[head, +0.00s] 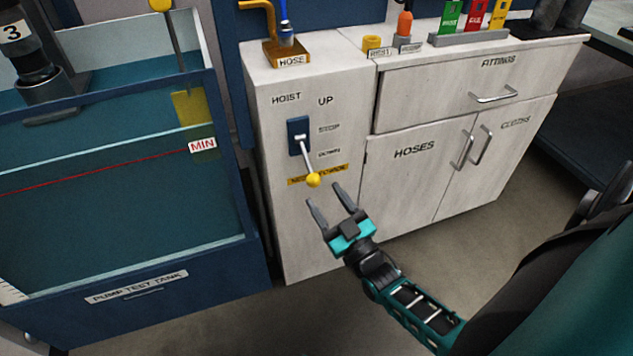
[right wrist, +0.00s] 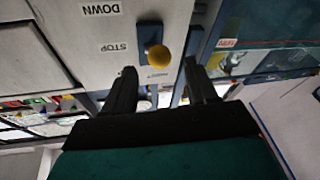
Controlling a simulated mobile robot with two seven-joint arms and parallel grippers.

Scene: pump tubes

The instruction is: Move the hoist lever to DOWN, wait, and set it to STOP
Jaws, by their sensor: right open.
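The hoist lever (head: 307,160) is a pale rod with a yellow ball knob (head: 313,180). It sticks out from a blue plate (head: 298,136) on the white cabinet's narrow face. UP is printed above two small blurred labels beside the plate. In the right wrist view, which is upside down, the knob (right wrist: 158,56) shows near the STOP label (right wrist: 115,47), with DOWN (right wrist: 101,9) farther up the picture. I cannot tell the lever's exact setting. My right gripper (head: 323,195) is open and empty, its fingertips just below the knob and apart from it. My left gripper is out of view.
A blue pump test tank (head: 136,292) stands close to the left of the cabinet. Drawer and door handles (head: 495,96) stick out at the right. A hose stand (head: 290,55) and fittings rack (head: 470,38) stand on top. The floor in front is clear.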

